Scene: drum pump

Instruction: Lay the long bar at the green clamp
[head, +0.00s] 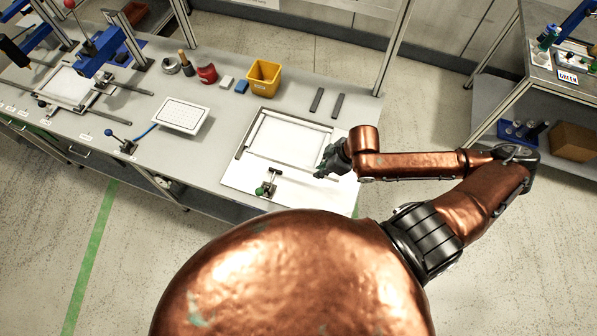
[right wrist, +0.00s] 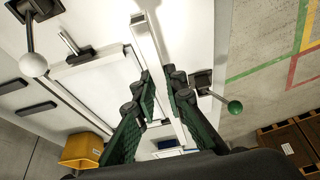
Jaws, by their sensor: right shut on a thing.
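The long bar (right wrist: 149,38) is a pale metal strip lying between the fingertips of my right gripper (right wrist: 162,90) in the right wrist view. The right gripper is shut on it; its green fingers partly hide it. In the head view this gripper (head: 328,166) is over the right front part of the white board, and I cannot tell whether the bar touches the board. The green clamp, a toggle with a green ball handle (head: 261,191), stands at the board's front edge. It also shows in the right wrist view (right wrist: 234,106), right of the gripper. My left gripper is not in view.
A rectangular frame of bars (head: 246,136) lies on the board. Two dark strips (head: 317,99) lie behind it. A yellow bin (head: 264,77) and a white perforated plate (head: 181,115) stand farther left. A white-ball handle (right wrist: 33,65) shows in the right wrist view.

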